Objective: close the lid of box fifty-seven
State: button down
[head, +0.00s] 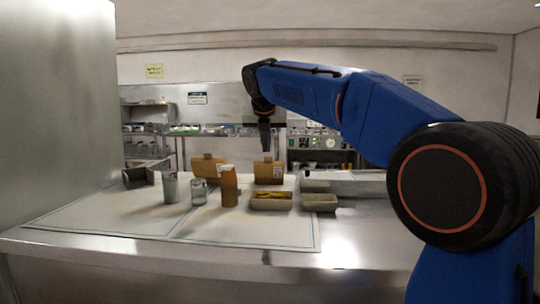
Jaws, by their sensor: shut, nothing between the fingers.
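Two brown cardboard boxes stand toward the back of the steel counter. The left box (208,167) shows a raised, tilted flap. The right box (268,173) has an upright brown panel with a small dark mark. No number is readable, so I cannot tell which is box fifty-seven. My gripper (265,148) points down over the right box, its fingers shut and empty. The fingertips are close to the top edge of that box in the picture; I cannot tell whether they touch it.
A tray of yellow food (271,201) and an empty tray (319,203) stand in front of the right box. A brown carton (229,188) and two greyish containers (170,187) (198,191) stand left. The counter's front mat (130,222) is mostly clear. A steel wall (55,110) rises at left.

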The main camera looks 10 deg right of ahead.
aim_at(267, 158)
jog(key=x, duration=0.3)
jog(key=w+r+x, duration=0.1)
jog(key=x, duration=0.6)
jog(key=shift+w+d, duration=0.3)
jog(key=shift+w, duration=0.15)
jog(key=shift+w+d+r, duration=0.2)
jog(key=shift+w+r, duration=0.2)
jog(key=shift+w, duration=0.3)
